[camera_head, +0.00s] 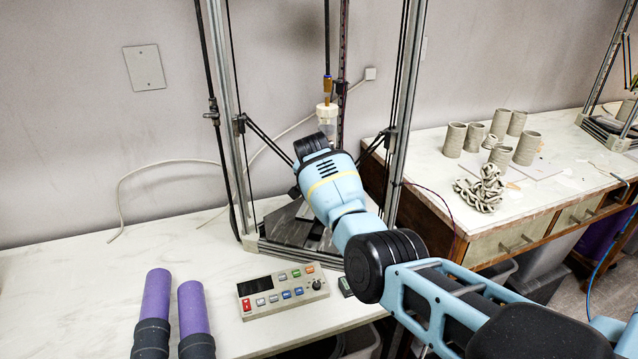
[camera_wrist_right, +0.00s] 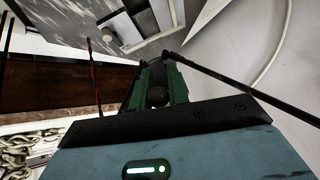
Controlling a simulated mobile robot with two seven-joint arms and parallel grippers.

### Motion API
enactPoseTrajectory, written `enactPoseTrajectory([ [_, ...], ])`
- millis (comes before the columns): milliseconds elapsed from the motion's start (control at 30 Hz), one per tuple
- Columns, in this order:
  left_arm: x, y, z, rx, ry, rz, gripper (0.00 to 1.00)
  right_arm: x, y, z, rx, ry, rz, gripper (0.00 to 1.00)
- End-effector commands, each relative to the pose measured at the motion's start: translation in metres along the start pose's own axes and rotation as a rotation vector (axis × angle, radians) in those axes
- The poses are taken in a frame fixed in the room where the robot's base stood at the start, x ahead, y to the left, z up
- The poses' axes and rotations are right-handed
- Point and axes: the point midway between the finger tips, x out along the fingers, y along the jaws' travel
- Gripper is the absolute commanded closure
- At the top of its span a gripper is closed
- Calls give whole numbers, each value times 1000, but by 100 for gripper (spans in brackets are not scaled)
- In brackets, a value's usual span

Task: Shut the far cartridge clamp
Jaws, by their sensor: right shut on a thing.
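A translucent cartridge (camera_head: 328,128) with a white cap hangs inside the tall delta frame (camera_head: 228,100) in the head view. My right arm reaches into the frame from the right, and its wrist covers the area below the cartridge. My right gripper (camera_wrist_right: 159,70) shows in the right wrist view with its green fingers close together. It is shut on a small dark rounded thing (camera_wrist_right: 157,97) between the fingers; I cannot tell whether this belongs to a clamp. The far cartridge clamp cannot be made out in either view.
A control box (camera_head: 283,291) with coloured buttons sits at the table's front. Grey clay cups (camera_head: 527,148) stand on the right bench. A thin black rod (camera_wrist_right: 240,97) passes close to my right fingers.

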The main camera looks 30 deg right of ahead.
Motion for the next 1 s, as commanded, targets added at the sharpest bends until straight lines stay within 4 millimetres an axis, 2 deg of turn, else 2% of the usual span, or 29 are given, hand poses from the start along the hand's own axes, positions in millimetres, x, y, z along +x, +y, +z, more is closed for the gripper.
enactPoseTrajectory([
  [33, 0, 0, -1, 0, 1, 0, 67, -5, -1, -9, 4, 17, -5, 100],
  [200, 0, 0, -1, 0, 1, 0, 67, -5, -1, -9, 4, 17, -5, 100],
  [233, 0, 0, -1, 0, 1, 0, 67, -5, -1, -9, 4, 17, -6, 79],
  [367, 0, 0, -1, 0, 1, 0, 67, -4, -1, -7, 4, 13, -5, 62],
  [733, -2, 0, -5, 1, 9, 0, 67, -6, -1, -3, 1, 5, -2, 61],
  [1000, -10, -1, -29, 6, 50, -4, 67, -43, -2, -7, 5, 11, -9, 61],
])
